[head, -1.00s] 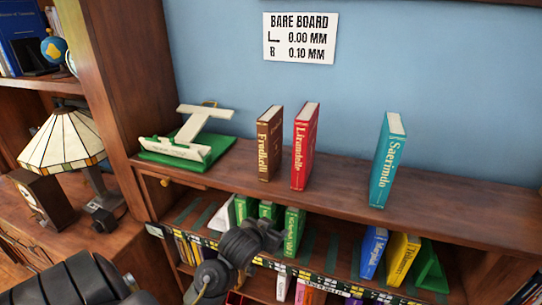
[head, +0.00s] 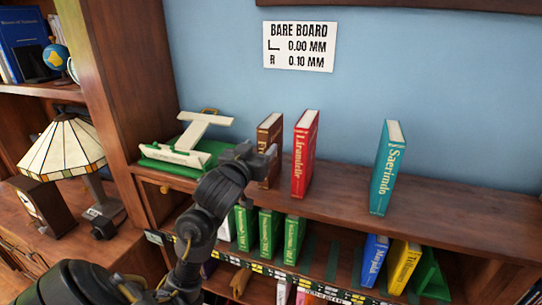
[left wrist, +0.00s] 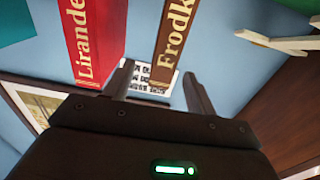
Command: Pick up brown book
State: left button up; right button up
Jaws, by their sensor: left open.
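The brown book (head: 270,132) stands upright on the top board of the bookcase, just left of a red book (head: 305,155). My left gripper (head: 262,158) is open and empty in front of the brown book and hides its lower spine. In the left wrist view, which is turned over, the brown book (left wrist: 176,30) shows above my two spread fingers (left wrist: 160,85), towards the right one. The red book (left wrist: 95,40) is to its left there. The book appears to be beyond the fingertips; I cannot tell the exact gap. My right gripper is not in view.
A teal book (head: 388,168) stands farther right, with bare board between. A white and green stand (head: 185,150) is left of the brown book. Green books (head: 270,232), a blue book (head: 373,260) and a yellow book (head: 403,267) stand on the shelf below. A lamp (head: 62,148) is at left.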

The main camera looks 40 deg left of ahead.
aim_at(263, 143)
pick_arm(q)
jog(key=shift+w+a+f+b, duration=0.3)
jog(key=shift+w+a+b, duration=0.25)
jog(key=shift+b, duration=0.55)
jog(key=shift+w, duration=0.4)
jog(key=shift+b+x, duration=0.35)
jog(key=shift+x, duration=0.8)
jog(key=b+x, duration=0.2)
jog(key=x, duration=0.3)
jog(key=shift+w+a+r, duration=0.1)
jog(key=shift+r, duration=0.1)
jog(key=shift+s, duration=0.2)
jog(key=shift+c, duration=0.5)
jog(key=shift+w, duration=0.1)
grip_shut()
